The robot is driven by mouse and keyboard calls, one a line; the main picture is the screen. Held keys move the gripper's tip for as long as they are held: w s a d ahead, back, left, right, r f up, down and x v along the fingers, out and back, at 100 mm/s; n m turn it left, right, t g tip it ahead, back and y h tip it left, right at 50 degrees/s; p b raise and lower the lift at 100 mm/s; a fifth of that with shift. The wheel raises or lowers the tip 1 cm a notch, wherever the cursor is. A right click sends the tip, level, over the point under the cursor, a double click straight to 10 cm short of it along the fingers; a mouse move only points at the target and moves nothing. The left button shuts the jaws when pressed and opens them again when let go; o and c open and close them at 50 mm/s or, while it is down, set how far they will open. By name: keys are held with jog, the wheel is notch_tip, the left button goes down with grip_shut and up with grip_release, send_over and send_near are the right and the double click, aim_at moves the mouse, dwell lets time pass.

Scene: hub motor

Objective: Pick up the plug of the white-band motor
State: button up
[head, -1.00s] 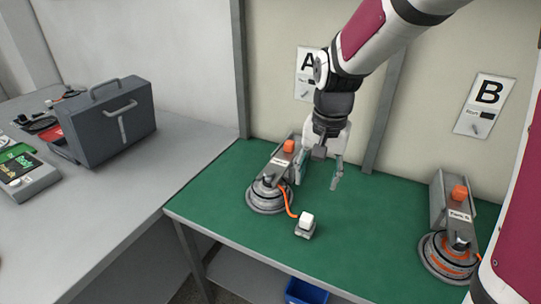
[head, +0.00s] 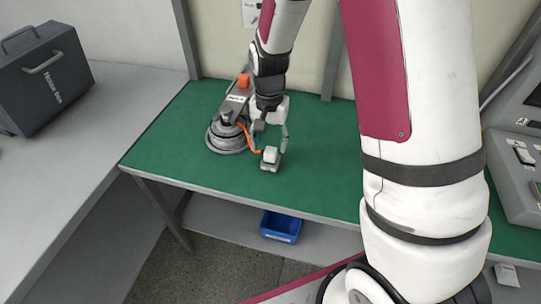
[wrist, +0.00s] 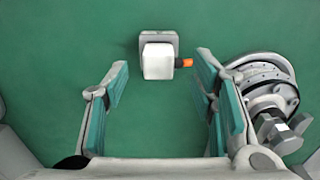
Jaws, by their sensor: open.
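The white-band motor (head: 227,137) stands on the green mat with an orange cable running from it to its plug. The plug (head: 271,155) is a white block seated on a small grey holder (head: 270,168); it shows at the upper middle of the wrist view (wrist: 157,62). The cable's orange end (wrist: 184,62) enters the plug from the right in that view. My gripper (head: 271,138) is open and empty, pointing down above the plug. In the wrist view its fingers (wrist: 160,95) lie to the left and right of the plug, apart from it.
The motor (wrist: 268,90) sits close beside my right finger in the wrist view. A blue bin (head: 281,226) is below the bench. The mat left of the plug in the wrist view is clear.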

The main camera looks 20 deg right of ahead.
aim_at(271, 150)
jog(key=f, duration=0.5)
jog(key=shift+w+d, duration=0.2)
jog(key=shift+c, duration=0.6)
grip_shut()
